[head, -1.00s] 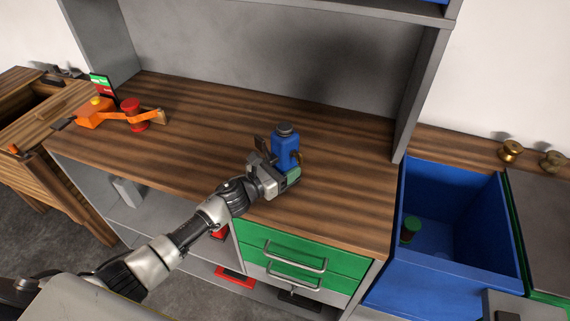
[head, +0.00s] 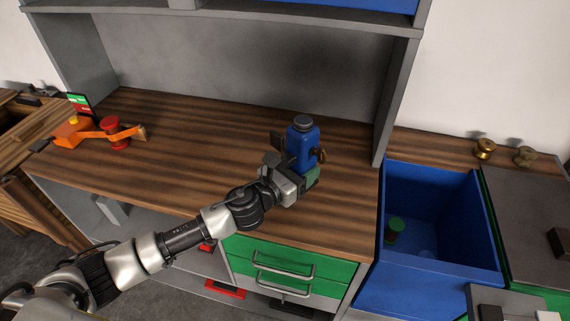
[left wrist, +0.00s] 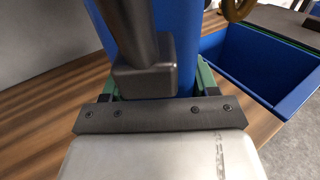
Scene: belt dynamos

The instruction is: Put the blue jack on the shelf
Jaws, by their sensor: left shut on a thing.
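The blue jack (head: 301,146) has a dark grey round cap and a brass-coloured part on its right side. My left gripper (head: 292,174) is shut on it and holds it upright, over the wooden worktop near the right front. In the left wrist view the jack's blue body (left wrist: 178,40) fills the space between the fingers, with a dark grey arm in front of it. The shelf (head: 270,16) is a grey board above the worktop, at the top of the head view. My right gripper is not in view.
The wooden worktop (head: 190,130) is mostly clear. An orange and red device (head: 100,132) stands at its left end. A blue bin (head: 440,280) with a green-topped item inside is at the right. Grey uprights (head: 397,95) flank the worktop. Green drawers (head: 285,262) sit below.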

